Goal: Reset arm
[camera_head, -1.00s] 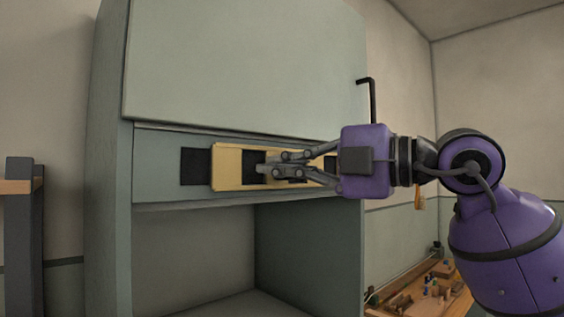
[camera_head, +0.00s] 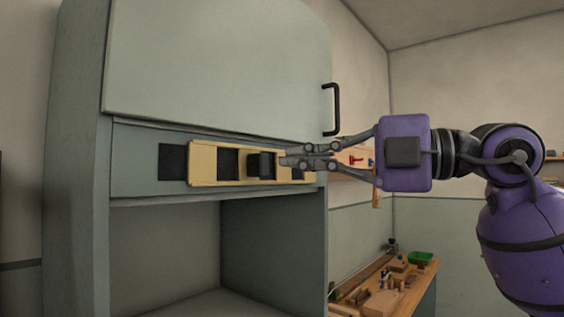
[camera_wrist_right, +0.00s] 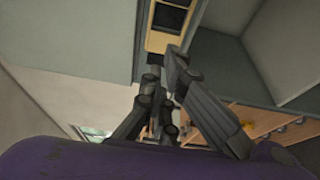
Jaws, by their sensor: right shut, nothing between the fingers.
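My right gripper (camera_head: 285,160) reaches in from the right in the head view. Its fingers are shut with nothing between them. The tips lie just right of a dark block (camera_head: 261,165) that sticks out of a yellow panel (camera_head: 205,165); I cannot tell if they touch it. The panel is set on the cabinet's front strip and has dark square openings. In the right wrist view the same gripper (camera_wrist_right: 172,55) shows close below the end of the yellow panel (camera_wrist_right: 163,42). My left gripper is not in view.
The grey-green cabinet (camera_head: 215,70) has a black door handle (camera_head: 336,108) above my right fingers. An open bay (camera_head: 265,240) lies below the panel. A wooden bench (camera_head: 385,290) with small items and a green tray (camera_head: 420,257) stands at the lower right.

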